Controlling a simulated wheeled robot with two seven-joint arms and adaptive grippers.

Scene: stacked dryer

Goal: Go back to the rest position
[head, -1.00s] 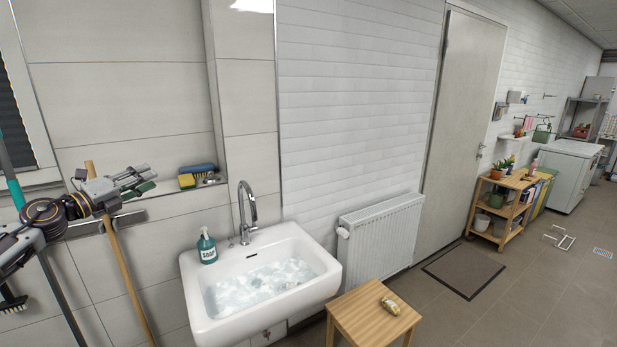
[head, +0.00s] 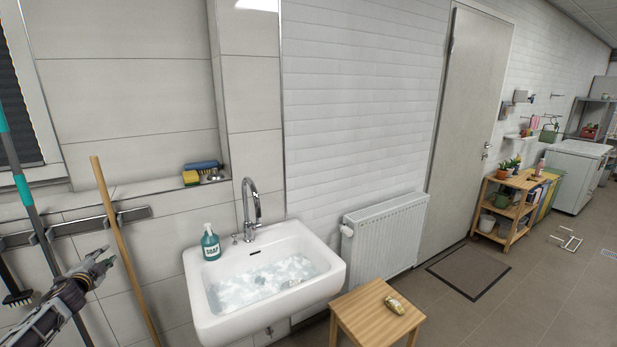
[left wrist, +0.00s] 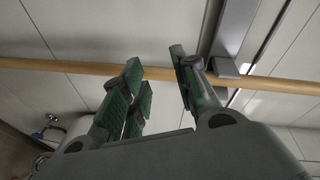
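My left gripper (head: 107,260) is low at the left of the head view, in front of the wall and beside the wooden broom handle (head: 122,252). In the left wrist view its green-padded fingers (left wrist: 158,68) stand apart with nothing held between them. The wooden handle (left wrist: 275,84) crosses behind the fingertips there; I cannot tell how large the gap to it is. My right gripper is in neither view.
A white sink (head: 225,325) with water, a tap (head: 250,205) and a soap bottle (head: 210,243) stands right of the gripper. A wall rail (head: 75,228) holds long-handled tools. A wooden stool (head: 360,312) and a radiator (head: 385,240) are farther right.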

